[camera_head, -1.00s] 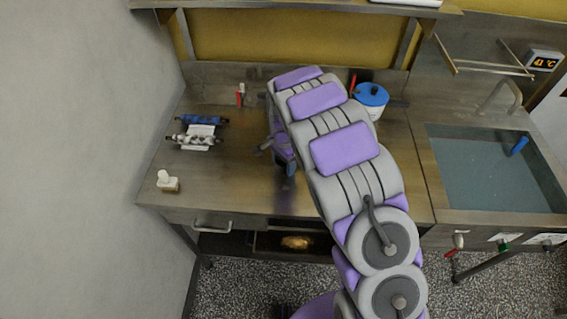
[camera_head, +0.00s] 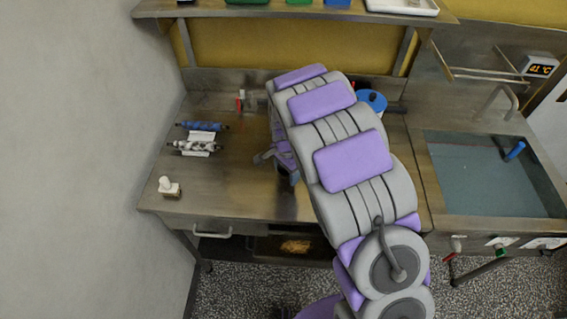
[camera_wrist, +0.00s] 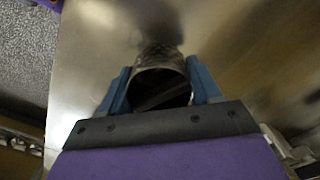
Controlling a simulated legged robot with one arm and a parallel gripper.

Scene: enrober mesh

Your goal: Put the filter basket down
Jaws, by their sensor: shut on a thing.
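The filter basket (camera_wrist: 158,72) shows in the wrist view as a dark, open-mouthed metal cylinder with a mesh-like side. My gripper (camera_wrist: 160,88) has its two blue fingers on either side of it and is shut on it. The basket's far end is in shadow over the steel surface, and I cannot tell whether it touches. In the head view my gripper (camera_head: 283,165) is over the middle of the steel bench (camera_head: 230,180), partly hidden by my arm. The basket cannot be made out there.
A rack with blue and grey rollers (camera_head: 198,138) and a small cream-topped object (camera_head: 168,187) stand on the left of the bench. A blue-lidded pot (camera_head: 372,100) is behind my arm. A water-filled sink (camera_head: 490,175) is at right.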

